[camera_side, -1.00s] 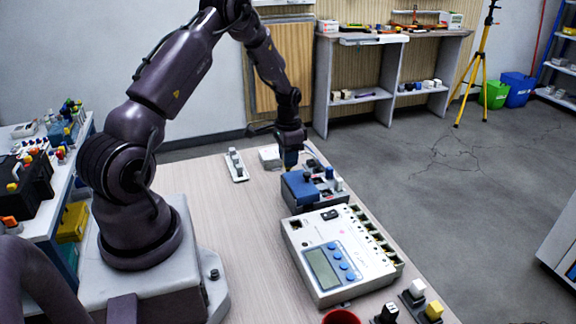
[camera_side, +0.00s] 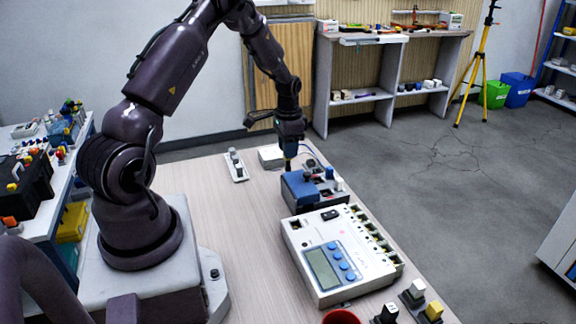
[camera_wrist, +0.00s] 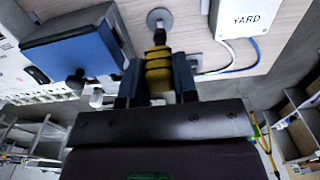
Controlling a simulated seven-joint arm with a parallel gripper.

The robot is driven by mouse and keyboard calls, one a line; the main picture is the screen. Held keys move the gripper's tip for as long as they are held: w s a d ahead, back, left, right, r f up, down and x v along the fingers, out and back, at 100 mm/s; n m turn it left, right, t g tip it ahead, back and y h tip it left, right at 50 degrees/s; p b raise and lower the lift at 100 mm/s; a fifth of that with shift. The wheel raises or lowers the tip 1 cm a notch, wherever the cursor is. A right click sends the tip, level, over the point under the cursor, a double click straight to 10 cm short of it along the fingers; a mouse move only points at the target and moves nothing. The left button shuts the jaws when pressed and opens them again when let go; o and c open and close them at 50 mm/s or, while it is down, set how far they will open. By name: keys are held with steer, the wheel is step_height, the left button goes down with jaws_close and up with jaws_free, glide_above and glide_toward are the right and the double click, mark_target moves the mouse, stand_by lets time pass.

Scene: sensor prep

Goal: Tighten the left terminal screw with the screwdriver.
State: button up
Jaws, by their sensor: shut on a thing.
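My gripper (camera_wrist: 158,85) is shut on the screwdriver (camera_wrist: 158,70), whose yellow handle with dark bands sits between the two fingers in the wrist view. Its dark front end points toward a round grey disc (camera_wrist: 160,18) on the table; I cannot tell whether they touch. In the side view my gripper (camera_side: 290,143) is just above and behind the blue box (camera_side: 298,188), pointing down. The blue box also shows at the left in the wrist view (camera_wrist: 72,48), beside the screwdriver. I cannot make out the left terminal screw in either view.
A large white meter (camera_side: 325,270) stands in front of the blue box. A white box marked YARD (camera_wrist: 245,19) with cables lies right of the screwdriver in the wrist view. Small blocks (camera_side: 433,312) stand at the front edge. The table's left middle is clear.

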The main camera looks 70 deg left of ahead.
step_height(320, 180, up, 11)
steer(key=shift+f, duration=0.15)
steer(key=w+d, duration=0.5)
steer(key=d, duration=0.9)
steer(key=shift+w+a+f, duration=0.1)
steer(key=shift+a+f, duration=0.05)
steer(key=shift+f, duration=2)
steer(key=shift+a+f, duration=0.15)
steer(key=shift+f, duration=1.95)
steer(key=shift+f, duration=0.95)
